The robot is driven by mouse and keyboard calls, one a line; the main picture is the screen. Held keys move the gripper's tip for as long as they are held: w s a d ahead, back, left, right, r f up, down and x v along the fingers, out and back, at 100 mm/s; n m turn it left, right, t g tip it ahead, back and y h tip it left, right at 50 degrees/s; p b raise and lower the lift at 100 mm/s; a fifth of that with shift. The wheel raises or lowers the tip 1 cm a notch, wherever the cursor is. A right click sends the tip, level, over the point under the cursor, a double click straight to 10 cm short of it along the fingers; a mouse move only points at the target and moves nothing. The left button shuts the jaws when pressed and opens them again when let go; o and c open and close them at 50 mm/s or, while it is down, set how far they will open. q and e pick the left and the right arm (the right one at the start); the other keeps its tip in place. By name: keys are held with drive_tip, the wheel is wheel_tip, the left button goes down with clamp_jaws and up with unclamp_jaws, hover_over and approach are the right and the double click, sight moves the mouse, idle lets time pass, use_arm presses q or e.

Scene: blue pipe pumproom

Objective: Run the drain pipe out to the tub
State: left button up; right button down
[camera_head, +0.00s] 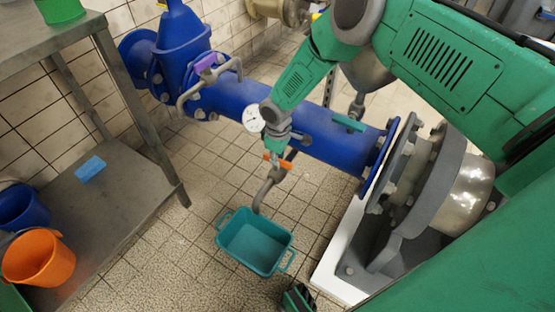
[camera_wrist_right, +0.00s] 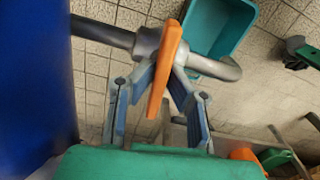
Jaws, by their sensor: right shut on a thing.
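The drain pipe (camera_head: 265,190) is a grey bent tube below the blue pipe, with an orange lever (camera_head: 279,162) at its upper part. In the head view its downturned end shows at the tub's far rim; I cannot tell how high above. The teal tub (camera_head: 257,246) stands on the floor with a handle at each end. My right gripper (camera_head: 277,153) is at the orange lever. In the right wrist view its fingers (camera_wrist_right: 160,78) are closed on the lever (camera_wrist_right: 165,65), and the drain pipe (camera_wrist_right: 218,67) curves away to the right.
A large blue pipe (camera_head: 322,137) with a gauge (camera_head: 254,118) runs above the tub to a flange. A metal shelf (camera_head: 110,188) at left holds an orange bucket (camera_head: 38,258) and a blue sponge (camera_head: 90,169). Tiled floor between shelf and tub is free.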

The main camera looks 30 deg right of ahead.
drive_tip(key=n, duration=0.4)
drive_tip(key=shift+w+r, duration=0.1)
drive_tip(key=shift+w, duration=0.1)
drive_tip(key=n+b, duration=0.1)
drive_tip(key=n, duration=0.3)
drive_tip(key=shift+n, duration=0.4)
drive_tip(key=n, duration=0.3)
drive_tip(key=shift+n, duration=0.3)
drive_tip(key=n, duration=0.4)
drive_tip(key=shift+w+r+b, duration=0.1)
drive_tip(key=shift+b, duration=0.25)
drive_tip(key=shift+n, duration=0.3)
drive_tip(key=c, duration=1.7)
unclamp_jaws()
drive_tip(key=shift+o, duration=0.5)
